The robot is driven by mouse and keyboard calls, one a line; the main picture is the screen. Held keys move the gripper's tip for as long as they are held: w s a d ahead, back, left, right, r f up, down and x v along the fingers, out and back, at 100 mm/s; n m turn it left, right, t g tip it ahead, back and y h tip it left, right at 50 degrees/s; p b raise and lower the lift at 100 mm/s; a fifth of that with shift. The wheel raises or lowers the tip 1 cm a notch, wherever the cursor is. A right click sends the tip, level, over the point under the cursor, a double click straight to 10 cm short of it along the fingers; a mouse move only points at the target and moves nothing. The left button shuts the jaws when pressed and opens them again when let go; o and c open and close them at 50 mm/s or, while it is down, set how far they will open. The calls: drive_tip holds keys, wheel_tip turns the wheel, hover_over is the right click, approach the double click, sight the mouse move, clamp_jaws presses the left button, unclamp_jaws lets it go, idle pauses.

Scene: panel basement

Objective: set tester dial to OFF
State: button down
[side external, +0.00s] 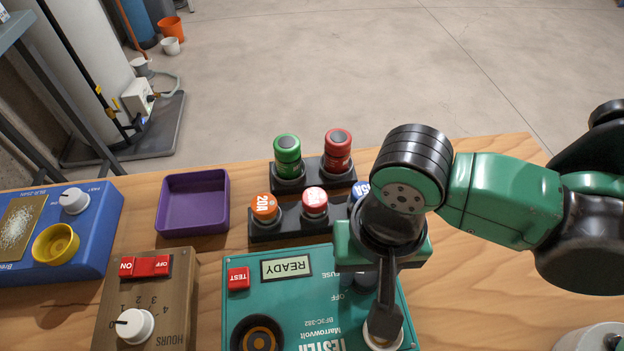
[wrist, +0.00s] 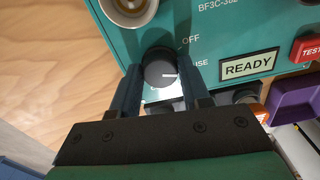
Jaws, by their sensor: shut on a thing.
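The tester (side external: 300,306) is a teal box with a READY display and a red TEST button. Its dial (wrist: 158,70) is a dark round knob with a short white pointer line, beside the printed OFF and FUSE labels. In the wrist view the pointer lies nearer the FUSE label than OFF, which is further up. My gripper (wrist: 161,74) is shut on the dial, one finger on each side. In the side view my gripper (side external: 374,300) comes down over the tester's right part and hides most of the dial.
A brown timer box (side external: 175,300) and a blue box (side external: 95,245) stand to the left. A purple tray (side external: 193,232) and racks of fuses (side external: 282,232) lie behind the tester. A round socket (side external: 383,341) sits close to my finger. Table right of the tester is mostly clear.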

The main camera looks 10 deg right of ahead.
drive_tip(key=n, duration=0.4)
drive_tip(key=shift+n, duration=2.1)
drive_tip(key=shift+c, duration=2.1)
unclamp_jaws()
drive_tip(key=shift+r, duration=2.85)
